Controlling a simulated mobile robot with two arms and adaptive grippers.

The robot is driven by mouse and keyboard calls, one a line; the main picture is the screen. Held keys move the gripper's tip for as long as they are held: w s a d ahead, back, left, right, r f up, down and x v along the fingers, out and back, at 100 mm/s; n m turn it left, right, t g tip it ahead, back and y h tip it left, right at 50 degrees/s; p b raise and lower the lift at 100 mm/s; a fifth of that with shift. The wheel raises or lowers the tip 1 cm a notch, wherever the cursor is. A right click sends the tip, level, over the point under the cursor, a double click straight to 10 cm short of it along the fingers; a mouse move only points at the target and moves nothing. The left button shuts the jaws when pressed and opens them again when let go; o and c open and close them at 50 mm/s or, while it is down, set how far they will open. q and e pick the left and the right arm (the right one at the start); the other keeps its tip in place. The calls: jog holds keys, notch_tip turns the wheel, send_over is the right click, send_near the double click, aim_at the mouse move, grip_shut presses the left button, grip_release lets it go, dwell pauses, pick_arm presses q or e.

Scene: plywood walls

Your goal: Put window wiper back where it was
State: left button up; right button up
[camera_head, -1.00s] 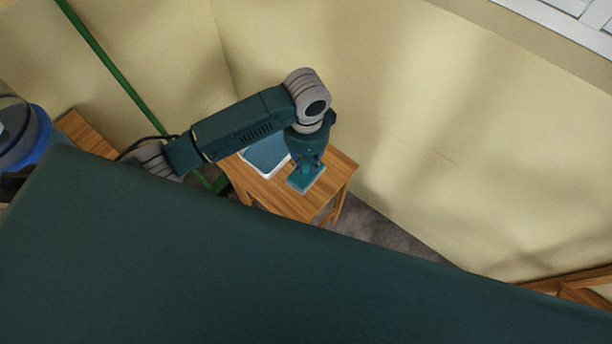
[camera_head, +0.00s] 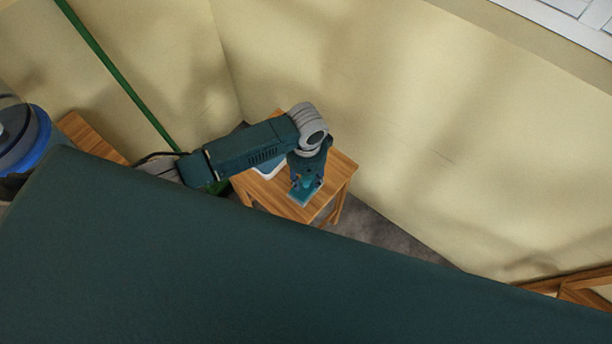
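The window wiper (camera_head: 303,196) is a small teal, flat-headed tool at the right part of a small wooden table (camera_head: 282,204). My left gripper (camera_head: 307,184) points down from above and appears shut on the wiper's upper part. The fingers are small and partly blend with the teal of the wiper. The wiper head is slightly tilted, at or just above the tabletop; I cannot tell whether it touches. My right gripper is not in view.
A white-rimmed tray with a blue inside (camera_head: 270,171) lies on the table, mostly hidden behind my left arm. A green pole (camera_head: 118,78) leans at the left. A blue round container (camera_head: 28,140) stands at the far left. Plain walls rise behind the table.

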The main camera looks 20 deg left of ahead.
pick_arm(q)
notch_tip(320, 180, up, 12)
jog(key=shift+s, duration=0.15)
dwell(0.6)
jog(key=shift+d, duration=0.15)
